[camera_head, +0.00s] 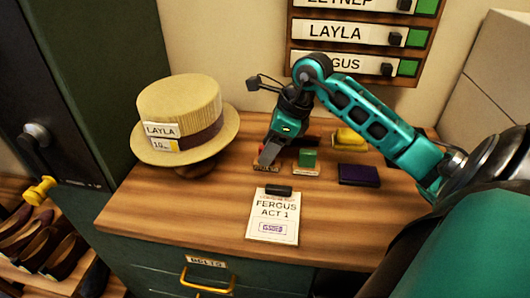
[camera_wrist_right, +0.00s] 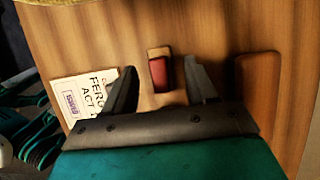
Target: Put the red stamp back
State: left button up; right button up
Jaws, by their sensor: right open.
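The red stamp (camera_wrist_right: 160,74), a red block with a tan end, lies between the spread fingers of my right gripper (camera_wrist_right: 162,78) in the right wrist view. The fingers are open on either side of it, with gaps visible. In the head view my right gripper (camera_head: 268,158) points down over the back middle of the table, at a small labelled wooden piece (camera_head: 265,168). The red stamp is mostly hidden there by the gripper. My left gripper is out of view.
A green block (camera_head: 308,157), a yellow block (camera_head: 350,138) and a dark purple pad (camera_head: 358,174) stand right of the gripper. A FERGUS card (camera_head: 272,222) lies in front, with a black piece at its top. A straw hat (camera_head: 180,108) is at left. The front right is clear.

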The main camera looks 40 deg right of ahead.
jog(key=v, duration=0.9)
dwell(0.3)
